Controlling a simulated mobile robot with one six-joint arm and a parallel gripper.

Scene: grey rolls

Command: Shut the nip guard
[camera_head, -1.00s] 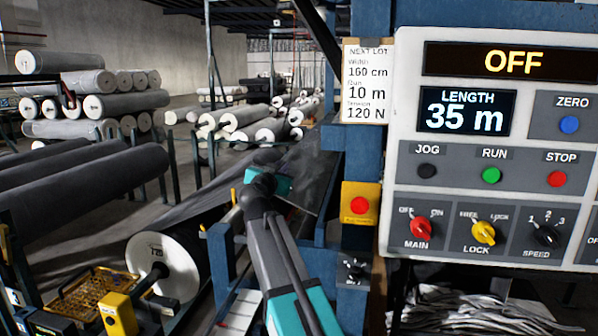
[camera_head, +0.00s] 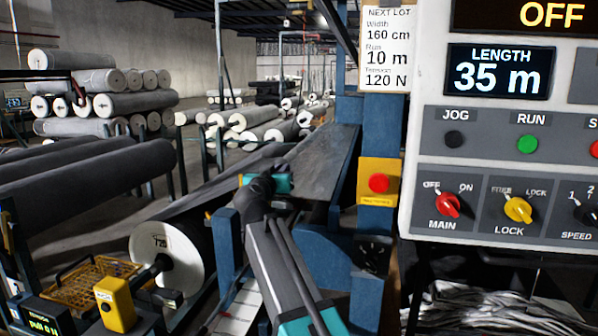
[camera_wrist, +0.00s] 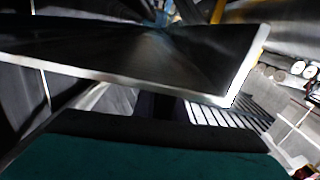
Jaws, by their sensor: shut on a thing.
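The nip guard appears to be the flat grey panel (camera_head: 325,160) beside the blue machine frame, left of the control box, standing tilted in the head view. In the wrist view a dark see-through panel (camera_wrist: 150,55) with a pale edge fills the upper part. My gripper (camera_head: 284,181) is at the panel's lower left side, its fingers mostly hidden by my own wrist. In the wrist view the gripper (camera_wrist: 160,105) shows as a dark shape meeting the panel's near edge. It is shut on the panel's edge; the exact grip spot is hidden.
A control panel (camera_head: 478,165) reads OFF and 35 m. A yellow box with a red button (camera_head: 378,183) sits on the blue post. A grey roll (camera_head: 175,255) and a yellow crate (camera_head: 85,285) are lower left. Long grey rolls (camera_head: 90,180) lie at left.

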